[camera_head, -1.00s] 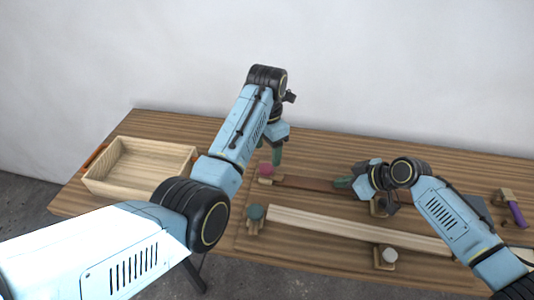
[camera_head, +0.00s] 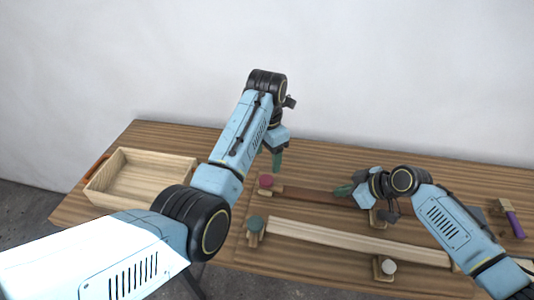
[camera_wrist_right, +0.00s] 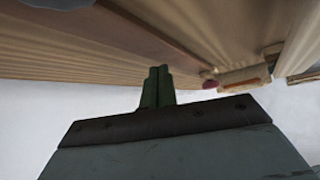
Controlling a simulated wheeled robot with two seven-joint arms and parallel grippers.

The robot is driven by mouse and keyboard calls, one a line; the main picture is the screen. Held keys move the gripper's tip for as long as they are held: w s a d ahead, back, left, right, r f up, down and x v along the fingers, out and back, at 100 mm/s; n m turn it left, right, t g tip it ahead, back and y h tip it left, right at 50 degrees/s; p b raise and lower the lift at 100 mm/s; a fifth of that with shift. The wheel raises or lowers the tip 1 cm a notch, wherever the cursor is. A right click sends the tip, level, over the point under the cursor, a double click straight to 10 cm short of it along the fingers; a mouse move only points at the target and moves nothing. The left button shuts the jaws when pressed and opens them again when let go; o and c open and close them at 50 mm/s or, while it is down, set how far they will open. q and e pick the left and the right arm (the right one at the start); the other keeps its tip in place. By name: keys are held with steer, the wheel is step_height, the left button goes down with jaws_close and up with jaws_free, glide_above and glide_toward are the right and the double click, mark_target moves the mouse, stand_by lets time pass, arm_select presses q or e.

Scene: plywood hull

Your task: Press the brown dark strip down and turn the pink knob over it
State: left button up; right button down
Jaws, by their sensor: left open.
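The brown dark strip (camera_head: 318,196) lies lengthwise on the wooden board, its left end by the pink knob (camera_head: 266,181). The knob sits on a small wooden block; whether it overlaps the strip is unclear. My left gripper (camera_head: 275,160) is open and empty, pointing down just above and behind the knob. My right gripper (camera_head: 345,190) is at the strip's right part with its green fingers together; contact with the strip is unclear. In the right wrist view, the shut fingers (camera_wrist_right: 157,86) show beside the dark strip (camera_wrist_right: 150,42), and the pink knob (camera_wrist_right: 210,84) lies beyond.
A pale strip (camera_head: 350,240) lies in front, with a teal knob (camera_head: 255,223) at its left end and a white knob (camera_head: 389,267) near its right. An open wooden box (camera_head: 140,178) stands left. A purple-handled tool (camera_head: 515,224) lies at far right.

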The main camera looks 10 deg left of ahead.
steer(key=shift+r+p, duration=2.1)
steer(key=shift+r, duration=0.7)
step_height(320, 180, up, 5)
steer(key=p, duration=0.4)
